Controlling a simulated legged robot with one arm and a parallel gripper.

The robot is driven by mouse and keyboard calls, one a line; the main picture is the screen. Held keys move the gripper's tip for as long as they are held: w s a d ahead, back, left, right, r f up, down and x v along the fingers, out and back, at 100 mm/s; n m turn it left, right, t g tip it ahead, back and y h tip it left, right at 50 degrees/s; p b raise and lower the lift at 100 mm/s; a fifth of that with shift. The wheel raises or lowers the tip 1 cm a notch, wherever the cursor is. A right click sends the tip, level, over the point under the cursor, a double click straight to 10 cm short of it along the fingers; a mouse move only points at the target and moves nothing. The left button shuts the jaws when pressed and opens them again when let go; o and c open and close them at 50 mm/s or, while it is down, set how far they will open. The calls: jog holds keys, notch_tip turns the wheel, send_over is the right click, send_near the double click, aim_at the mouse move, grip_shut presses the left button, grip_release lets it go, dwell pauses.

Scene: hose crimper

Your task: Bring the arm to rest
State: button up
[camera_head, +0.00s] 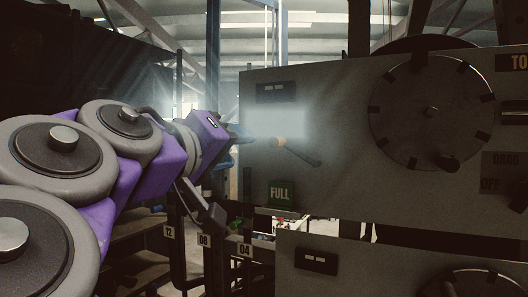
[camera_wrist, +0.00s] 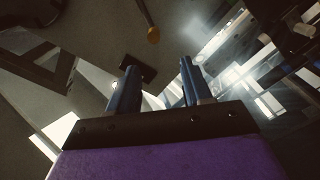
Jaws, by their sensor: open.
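My purple and grey arm reaches in from the left in the head view. My gripper (camera_head: 243,133) is at its end, in front of the grey machine panel (camera_head: 345,95). In the wrist view my gripper (camera_wrist: 158,78) shows two blue fingers spread apart with nothing between them. A lever with an orange-brown collar (camera_head: 281,142) sticks out of the panel just right of the fingers. Its tip also shows in the wrist view (camera_wrist: 153,35), beyond the fingers and apart from them.
A round dial (camera_head: 430,110) with a knob is on the panel at right. A blue post (camera_head: 213,60) stands behind.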

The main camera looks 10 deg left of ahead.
jog(key=shift+s+a, duration=0.1)
jog(key=shift+s, duration=0.35)
jog(key=w+d+f+m+g+h+b, duration=0.1)
jog(key=w+d+f+g+b, duration=0.15)
jog(key=d+f, duration=0.6)
jog(key=w+d+f+m+g+b, duration=0.15)
jog(key=d+f+g+b, duration=0.25)
jog(key=d+f, duration=0.45)
jog(key=s+d+f+m+g+y+b, duration=0.1)
jog(key=s+d+f, duration=0.15)
jog(key=f, duration=0.45)
jog(key=s+d+f+g+b, duration=0.1)
jog(key=d+f+g+b, duration=0.1)
jog(key=d+f, duration=0.35)
jog(key=s+d+f+m+g+y+b, duration=0.1)
jog(key=d+f, duration=0.1)
jog(key=f, duration=0.6)
jog(key=s+d+f+g+y+b, duration=0.1)
jog(key=s+f+g+b, duration=0.1)
jog(key=s+f, duration=0.6)
jog(key=s+d+f+g+y+b, duration=0.2)
jog(key=s+f+g, duration=0.15)
jog(key=f, duration=0.85)
jog(key=s+a+f+g+y+b, duration=0.2)
jog(key=s+a+f+b, duration=0.1)
jog(key=s+f, duration=1.1)
jog(key=shift+a+m+g+b, duration=0.35)
jog(key=shift+a+g+b, duration=0.05)
jog(key=shift+a, duration=0.45)
jog(key=shift+d, duration=0.1)
